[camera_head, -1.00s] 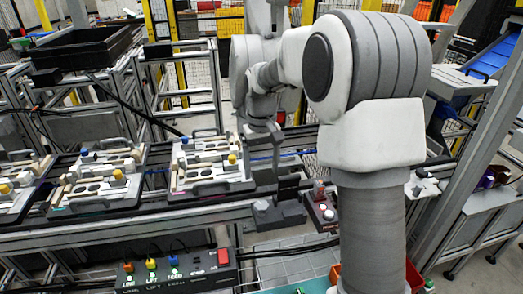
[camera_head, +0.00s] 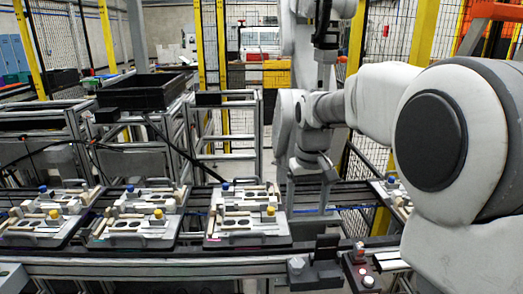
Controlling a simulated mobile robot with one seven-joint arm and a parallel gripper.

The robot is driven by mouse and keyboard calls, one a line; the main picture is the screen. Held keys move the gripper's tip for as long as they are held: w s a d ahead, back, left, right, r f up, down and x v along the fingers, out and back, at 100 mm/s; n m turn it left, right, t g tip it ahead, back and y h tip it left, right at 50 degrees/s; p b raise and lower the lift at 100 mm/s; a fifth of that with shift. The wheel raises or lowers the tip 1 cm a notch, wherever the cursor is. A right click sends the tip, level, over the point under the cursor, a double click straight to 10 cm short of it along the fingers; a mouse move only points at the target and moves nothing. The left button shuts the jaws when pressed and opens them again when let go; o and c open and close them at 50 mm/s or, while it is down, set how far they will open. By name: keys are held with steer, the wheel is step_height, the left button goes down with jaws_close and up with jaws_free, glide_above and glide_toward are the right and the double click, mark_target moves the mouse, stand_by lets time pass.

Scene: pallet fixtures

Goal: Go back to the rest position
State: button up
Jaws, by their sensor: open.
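My gripper (camera_head: 318,172) hangs from the grey wrist, to the right of the nearest pallet fixture and above the conveyor line. Its fingers are small and partly blend with the metal frame behind; it is open and I see nothing held in it. My white and grey arm fills the right side of the picture, bent, with the large shoulder joint close to the camera. It hides part of the line at the right.
Pallet fixtures (camera_head: 247,241) with blue and yellow knobs stand along the conveyor. A black bin (camera_head: 148,90) sits on a frame behind. A station with buttons (camera_head: 361,270) is at the front right. Yellow posts (camera_head: 415,45) and mesh fencing stand behind.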

steer(key=s+r+m+t, duration=0.1)
steer(key=s+t, duration=0.3)
steer(key=s, duration=1.9)
steer(key=shift+s+d+r+t, duration=0.2)
steer(key=shift+r+t, duration=0.2)
steer(key=shift+r, duration=0.2)
steer(key=shift+c, duration=0.3)
